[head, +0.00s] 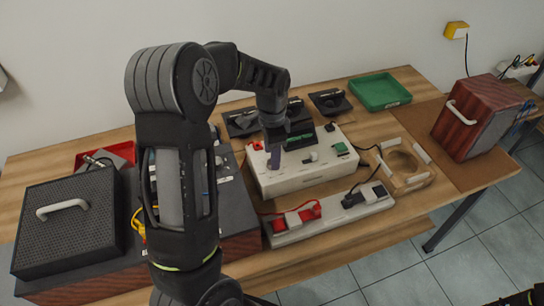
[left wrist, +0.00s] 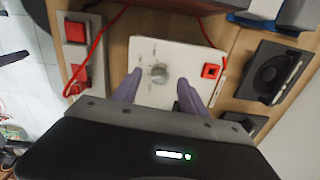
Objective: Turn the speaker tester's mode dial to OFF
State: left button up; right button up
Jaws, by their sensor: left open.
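The speaker tester (head: 290,178) is a white box in the middle of the table, with a red socket (left wrist: 211,70) on its panel. In the left wrist view, a round grey dial (left wrist: 158,72) sits on its white panel (left wrist: 150,98); its pointer setting and labels are too small to read. My left gripper (head: 275,155) is over the tester's left part, pointing down. In the wrist view its purple fingers (left wrist: 158,82) are open, one on each side of the dial, with gaps visible. Contact cannot be told. In the head view the gripper hides this dial.
A wooden ring frame (head: 403,166) stands right, a dark grille speaker (head: 68,222) left. A red wire (left wrist: 101,45) loops nearby.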

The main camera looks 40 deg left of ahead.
pick_arm(q)
jog(key=shift+f, duration=1.25)
grip_shut()
